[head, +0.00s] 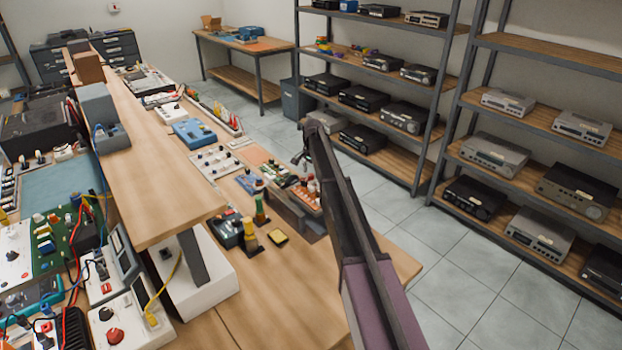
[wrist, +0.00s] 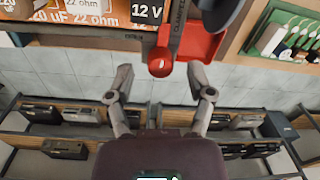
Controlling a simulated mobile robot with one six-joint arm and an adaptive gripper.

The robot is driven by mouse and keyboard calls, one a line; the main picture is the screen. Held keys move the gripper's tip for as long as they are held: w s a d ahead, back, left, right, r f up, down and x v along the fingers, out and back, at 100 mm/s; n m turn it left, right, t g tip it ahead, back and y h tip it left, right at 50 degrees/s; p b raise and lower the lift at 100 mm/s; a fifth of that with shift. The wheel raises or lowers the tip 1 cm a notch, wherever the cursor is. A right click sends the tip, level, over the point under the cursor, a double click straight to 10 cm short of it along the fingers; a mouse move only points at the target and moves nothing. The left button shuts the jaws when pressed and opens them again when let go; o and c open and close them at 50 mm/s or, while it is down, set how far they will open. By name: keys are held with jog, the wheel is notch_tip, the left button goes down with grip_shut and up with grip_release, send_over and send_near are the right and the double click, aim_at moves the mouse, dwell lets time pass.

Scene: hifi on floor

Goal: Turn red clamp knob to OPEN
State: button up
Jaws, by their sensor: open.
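In the wrist view, the red clamp knob (wrist: 160,63) is a small round red piece with a pale mark, at the top centre. It sits against a dark upright piece with sideways lettering, partly cut by the frame, beside a red bracket (wrist: 202,45). My gripper (wrist: 160,78) is open and empty. Its two fingers lie left and right of the knob in the picture, with clear gaps on both sides. Whether the fingertips are level with the knob in depth I cannot tell. In the head view my gripper (head: 303,160) hangs over the bench's right edge; the knob cannot be made out there.
Labelled parts bins (wrist: 95,12) reading "12 V" and "22 ohm" lie beside the knob. A green board (wrist: 285,38) is at the upper right. In the head view the wooden bench (head: 300,290) has free room in front. Shelves (head: 530,120) stand across a clear tiled aisle.

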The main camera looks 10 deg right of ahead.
jog(key=shift+f, duration=0.4)
jog(key=shift+c, duration=0.2)
grip_shut()
